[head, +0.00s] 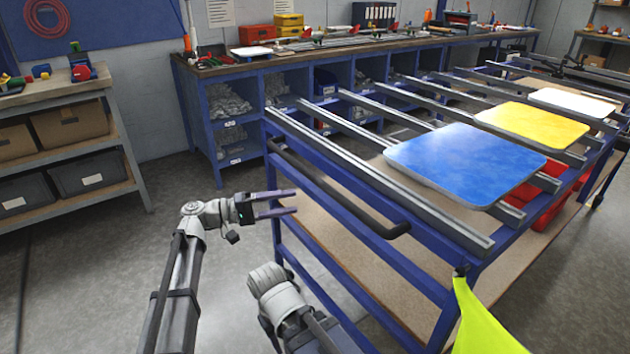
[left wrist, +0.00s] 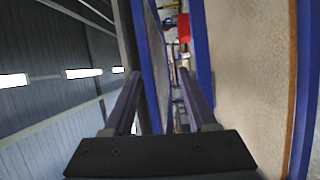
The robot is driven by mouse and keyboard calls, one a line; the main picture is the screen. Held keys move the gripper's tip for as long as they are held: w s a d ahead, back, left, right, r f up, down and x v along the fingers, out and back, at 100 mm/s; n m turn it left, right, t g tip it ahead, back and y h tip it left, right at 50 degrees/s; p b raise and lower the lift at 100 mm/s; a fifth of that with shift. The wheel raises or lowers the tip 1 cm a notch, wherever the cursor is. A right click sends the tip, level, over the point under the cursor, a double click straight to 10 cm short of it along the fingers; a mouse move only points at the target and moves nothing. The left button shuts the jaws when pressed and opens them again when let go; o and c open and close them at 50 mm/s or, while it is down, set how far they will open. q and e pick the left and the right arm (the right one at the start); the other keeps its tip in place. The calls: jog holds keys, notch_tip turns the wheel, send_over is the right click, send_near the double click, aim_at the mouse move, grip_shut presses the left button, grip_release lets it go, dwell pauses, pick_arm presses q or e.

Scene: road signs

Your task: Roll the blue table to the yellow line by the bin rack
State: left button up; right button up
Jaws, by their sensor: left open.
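The blue table (head: 375,262) is a blue-framed cart with metal rails on top and a wooden lower shelf. A black handle bar (head: 340,195) runs along its near left side. My left gripper (head: 283,203) is open and empty, beside the table's left frame and below the handle's far part. In the left wrist view the left gripper (left wrist: 160,76) has its fingers apart, with blue frame bars (left wrist: 150,65) beyond them. I cannot tell whether it touches the frame. My right gripper is not in view. I see no yellow line on the floor.
Blue (head: 465,163), yellow (head: 532,124) and white (head: 573,103) sign plates lie on the rails. A yellow-green cloth (head: 482,322) hangs at the near corner. Shelving with bins (head: 70,128) stands left; a blue workbench (head: 200,120) stands behind. Floor (head: 110,240) at left is clear.

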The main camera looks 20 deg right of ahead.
aim_at(315, 180)
pick_arm(q)
jog(key=shift+h, duration=0.8)
jog(key=shift+w+d+r+p, duration=0.25)
jog(key=shift+d+r, duration=0.55)
jog(key=shift+d, duration=0.55)
jog(key=shift+w+d+r+p, duration=0.2)
jog(key=shift+d+r, duration=0.6)
jog(key=shift+d, duration=0.6)
jog(key=shift+w+d+r+p, duration=0.2)
jog(key=shift+d+r, duration=0.6)
jog(key=shift+d, duration=0.55)
jog(key=shift+s, duration=0.1)
grip_shut()
